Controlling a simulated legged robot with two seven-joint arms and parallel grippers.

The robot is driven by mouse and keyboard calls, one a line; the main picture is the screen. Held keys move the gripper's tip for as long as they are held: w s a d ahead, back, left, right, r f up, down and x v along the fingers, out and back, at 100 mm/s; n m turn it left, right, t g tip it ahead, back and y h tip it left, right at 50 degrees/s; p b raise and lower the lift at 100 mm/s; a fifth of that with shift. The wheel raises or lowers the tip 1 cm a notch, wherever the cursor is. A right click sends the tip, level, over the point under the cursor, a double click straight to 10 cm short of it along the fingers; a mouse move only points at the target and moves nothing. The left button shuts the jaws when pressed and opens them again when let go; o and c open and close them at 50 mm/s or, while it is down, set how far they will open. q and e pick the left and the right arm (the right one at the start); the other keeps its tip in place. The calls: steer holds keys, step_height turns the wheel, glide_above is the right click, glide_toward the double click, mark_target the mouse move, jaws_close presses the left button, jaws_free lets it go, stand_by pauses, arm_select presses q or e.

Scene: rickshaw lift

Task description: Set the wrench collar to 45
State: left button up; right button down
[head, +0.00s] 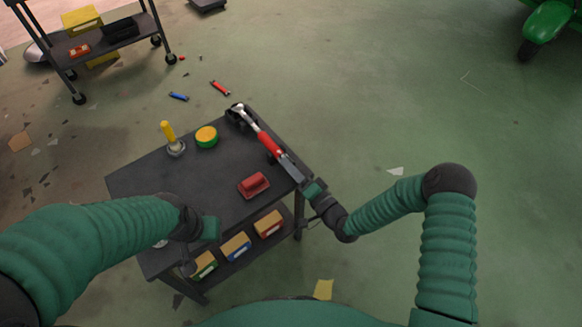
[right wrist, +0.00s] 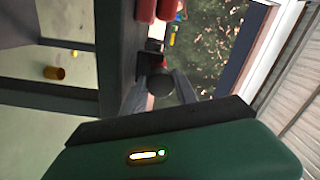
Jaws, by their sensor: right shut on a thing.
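A torque wrench with a red sleeve (head: 269,143) and a silver neck lies along the right edge of the dark cart top (head: 215,190), its head at the far corner. My right gripper (head: 300,178) is at the wrench's near end and shut on it. In the right wrist view the fingers (right wrist: 167,88) close around a dark round end, with red parts beyond. The collar's scale is too small to read. My left gripper (head: 203,232) is over the cart's near left part; its fingers are hidden from the head view.
On the cart top stand a yellow-handled tool (head: 170,138), a yellow and green round tin (head: 206,137) and a red block (head: 253,185). Several coloured boxes (head: 236,247) sit on the lower shelf. Another cart (head: 110,42) stands at the back left. Floor to the right is mostly clear.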

steer(key=shift+f, duration=0.1)
stand_by(0.4)
steer(key=c, duration=0.9)
jaws_free()
steer(key=shift+d, duration=0.1)
steer(key=shift+c, duration=0.2)
